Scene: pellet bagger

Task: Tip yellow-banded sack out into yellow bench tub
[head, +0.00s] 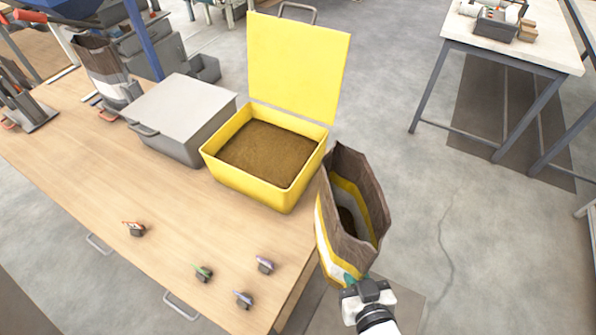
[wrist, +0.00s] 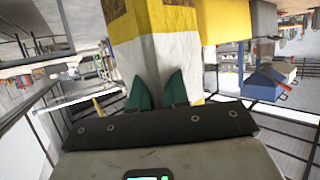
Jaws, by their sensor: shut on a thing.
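The yellow-banded sack (head: 332,238) is open at the top, brown and white with a yellow band, with dark contents low inside. My gripper (head: 352,284) is shut on the sack's lower part and holds it beside the bench's right edge, mouth facing up and slightly tilted. In the wrist view, the green fingertips (wrist: 158,90) press on the sack's white wall (wrist: 155,58). The yellow bench tub (head: 246,185) stands on the bench left of the sack, its lid (head: 298,65) raised, with brown pellets (head: 268,152) inside.
A closed grey tub (head: 180,108) stands left of the yellow one. Another sack (head: 105,75) stands at the bench's far left. Several small coloured clips, one green (head: 203,272), lie on the wooden bench (head: 110,190). A white table (head: 530,55) stands at the back right, with open floor between.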

